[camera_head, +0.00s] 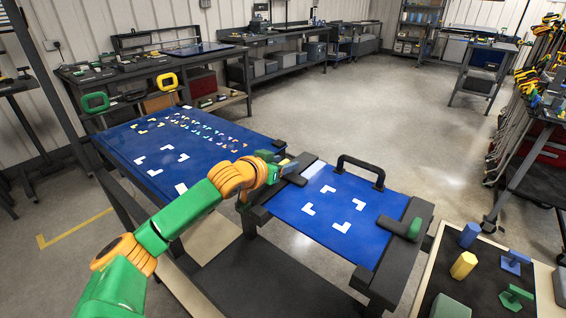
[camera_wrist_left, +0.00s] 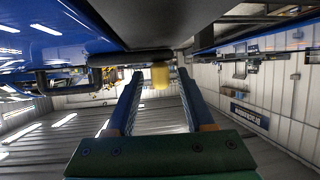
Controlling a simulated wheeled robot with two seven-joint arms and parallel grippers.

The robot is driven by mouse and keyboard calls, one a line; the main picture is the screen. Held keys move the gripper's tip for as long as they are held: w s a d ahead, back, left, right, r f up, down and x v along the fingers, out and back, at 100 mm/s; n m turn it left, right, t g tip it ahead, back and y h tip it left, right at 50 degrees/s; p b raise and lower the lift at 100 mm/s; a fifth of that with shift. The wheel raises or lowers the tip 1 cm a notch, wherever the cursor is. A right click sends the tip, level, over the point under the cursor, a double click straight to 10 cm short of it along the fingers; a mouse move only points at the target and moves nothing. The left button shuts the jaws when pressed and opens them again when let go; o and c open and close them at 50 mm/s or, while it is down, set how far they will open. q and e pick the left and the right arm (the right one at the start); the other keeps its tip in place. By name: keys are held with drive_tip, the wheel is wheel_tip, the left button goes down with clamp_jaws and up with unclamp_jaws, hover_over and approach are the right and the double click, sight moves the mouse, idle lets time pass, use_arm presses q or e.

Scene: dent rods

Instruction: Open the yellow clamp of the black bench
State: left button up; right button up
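The black bench has a blue top (camera_head: 335,205) with white corner marks and dark bars at both ends. My left gripper (camera_head: 285,165) is at the bench's left end bar, beside the blue top. In the left wrist view, my left gripper (camera_wrist_left: 160,76) is open, its two blue fingers apart. A small yellow piece (camera_wrist_left: 160,75), apparently the yellow clamp's handle, shows between the fingertips with gaps on both sides. In the head view the yellow clamp cannot be made out; my gripper and wrist cover that spot. My right gripper is not in view.
A green clamp (camera_head: 414,228) sits on the bench's right bar, and a black handle (camera_head: 360,165) arches at the back edge. Left is another blue-topped bench (camera_head: 140,140). A tray at lower right holds a yellow block (camera_head: 463,265) and other coloured pieces. Open floor lies behind.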

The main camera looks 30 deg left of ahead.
use_arm(q)
drive_tip(key=b+v, duration=0.2)
drive_tip(key=v, duration=0.4)
drive_tip(key=shift+s+a+f, duration=0.1)
drive_tip(key=shift+s+f, duration=0.05)
drive_tip(key=shift+s+r+b, duration=0.35)
drive_tip(key=shift+s, duration=0.05)
drive_tip(key=shift+r, duration=0.1)
